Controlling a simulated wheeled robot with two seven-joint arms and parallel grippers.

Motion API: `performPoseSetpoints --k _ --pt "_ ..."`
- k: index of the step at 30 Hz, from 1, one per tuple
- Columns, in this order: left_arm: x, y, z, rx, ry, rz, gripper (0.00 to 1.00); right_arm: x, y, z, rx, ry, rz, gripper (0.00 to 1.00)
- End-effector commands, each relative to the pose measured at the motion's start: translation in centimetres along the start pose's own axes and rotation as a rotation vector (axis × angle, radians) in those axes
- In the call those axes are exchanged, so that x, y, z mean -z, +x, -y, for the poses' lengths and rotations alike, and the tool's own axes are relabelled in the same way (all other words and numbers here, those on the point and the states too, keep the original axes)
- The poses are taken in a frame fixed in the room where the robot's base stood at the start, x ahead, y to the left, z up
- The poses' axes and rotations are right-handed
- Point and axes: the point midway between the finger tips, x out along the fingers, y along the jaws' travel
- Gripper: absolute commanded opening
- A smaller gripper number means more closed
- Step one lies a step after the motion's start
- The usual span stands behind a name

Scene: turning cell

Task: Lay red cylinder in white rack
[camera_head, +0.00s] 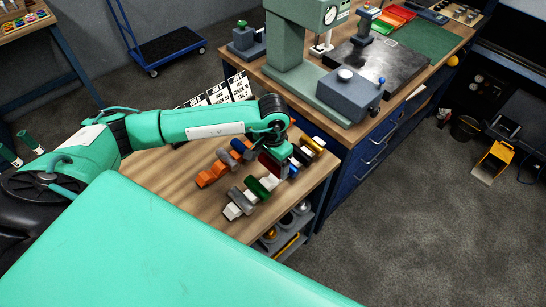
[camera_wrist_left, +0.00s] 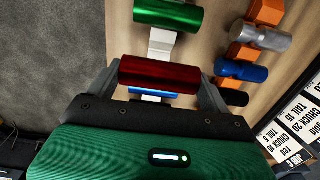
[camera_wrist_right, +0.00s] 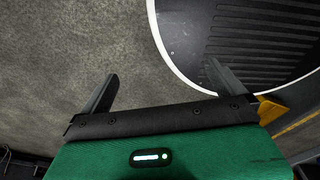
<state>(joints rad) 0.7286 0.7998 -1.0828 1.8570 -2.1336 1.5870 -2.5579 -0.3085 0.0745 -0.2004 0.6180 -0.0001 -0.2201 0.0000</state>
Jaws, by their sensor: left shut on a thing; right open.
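My left gripper (camera_head: 279,166) is shut on the red cylinder (camera_wrist_left: 158,74), gripping it near its two ends. The red cylinder (camera_head: 269,163) is partly hidden by the gripper in the head view. It lies over the white rack (camera_wrist_left: 162,42), crosswise to it; I cannot tell whether it touches the rack. The white rack (camera_head: 233,211) also holds a green cylinder (camera_wrist_left: 168,14) and a grey cylinder (camera_head: 241,199). A blue piece (camera_wrist_left: 152,90) shows just past the red cylinder. My right gripper (camera_wrist_right: 162,75) is open and empty above the floor.
An orange rack (camera_head: 206,179) with grey, blue and dark cylinders stands beside the white one. Label cards (camera_head: 230,92) stand at the table's back edge. A green press (camera_head: 290,50) stands on the bench behind. Yellow and black pieces (camera_head: 310,147) lie right of the gripper.

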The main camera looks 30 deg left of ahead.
Motion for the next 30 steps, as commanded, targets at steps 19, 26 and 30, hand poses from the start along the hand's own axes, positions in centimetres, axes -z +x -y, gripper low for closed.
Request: performPoseSetpoints --k 19,26,30 --pt "0.2 5.9 0.0 0.000 0.000 -0.002 0.52 1.0 3.7 -1.0 -0.011 -0.004 -0.015 1.00" --pt "0.2 5.9 0.0 -0.001 0.000 -0.002 0.52 0.5 3.8 -0.8 -0.008 -0.002 -0.010 1.00" --pt "0.2 5.9 0.0 -0.001 0.000 -0.001 0.52 0.3 3.8 -0.4 -0.005 -0.001 -0.007 1.00"
